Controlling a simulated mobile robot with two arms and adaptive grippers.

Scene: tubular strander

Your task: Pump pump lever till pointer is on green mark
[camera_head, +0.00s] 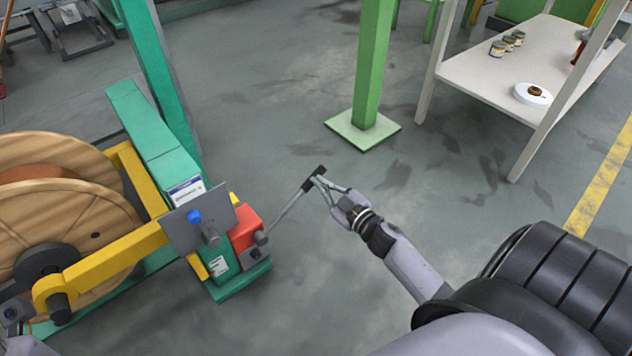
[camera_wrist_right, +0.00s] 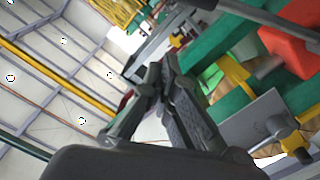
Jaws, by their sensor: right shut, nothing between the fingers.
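The pump lever (camera_head: 288,214) is a thin grey rod with a black crossbar handle (camera_head: 313,178). It leans up and to the right from a grey joint beside the red pump block (camera_head: 246,226). My right gripper (camera_head: 322,186) is shut with nothing between its fingers, its tips right at the handle; I cannot tell whether they touch it. In the right wrist view the gripper (camera_wrist_right: 150,85) is in the foreground, the lever rod (camera_wrist_right: 262,18) crosses the top right, and the red block (camera_wrist_right: 290,40) is beyond. I cannot make out a pointer or green mark.
A green machine frame (camera_head: 150,130) with a yellow arm (camera_head: 105,262) and a wooden reel (camera_head: 50,190) stands at left. A grey plate (camera_head: 185,228) with a blue knob is near the pump. A green post (camera_head: 370,70) and white shelf (camera_head: 490,70) stand behind. Floor between is clear.

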